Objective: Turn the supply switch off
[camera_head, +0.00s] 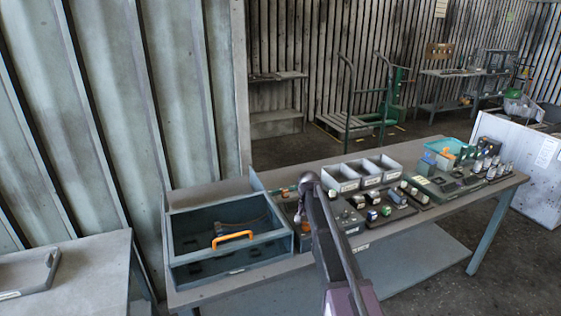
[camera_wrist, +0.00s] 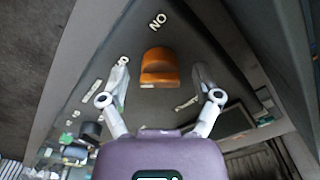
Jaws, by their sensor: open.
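In the wrist view an orange block-shaped switch lever (camera_wrist: 160,68) stands on a dark panel (camera_wrist: 150,112). Letters reading "NO" in this view, which fit an upside-down "ON", are printed just beyond it. Other small labels on the panel are too small to read. My gripper (camera_wrist: 160,78) is open, with one finger on each side of the lever and a visible gap on both sides. How far the fingertips are above the panel is hard to tell. In the head view my arm reaches over the bench and largely hides the gripper and the lever.
The bench (camera_head: 200,296) carries an open blue-grey box (camera_head: 188,272) with an orange handle (camera_head: 233,238) left of my arm. Grey bins (camera_head: 340,178) and several small parts crowd its right side. A lower table (camera_head: 90,275) stands at left, with a ribbed wall behind.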

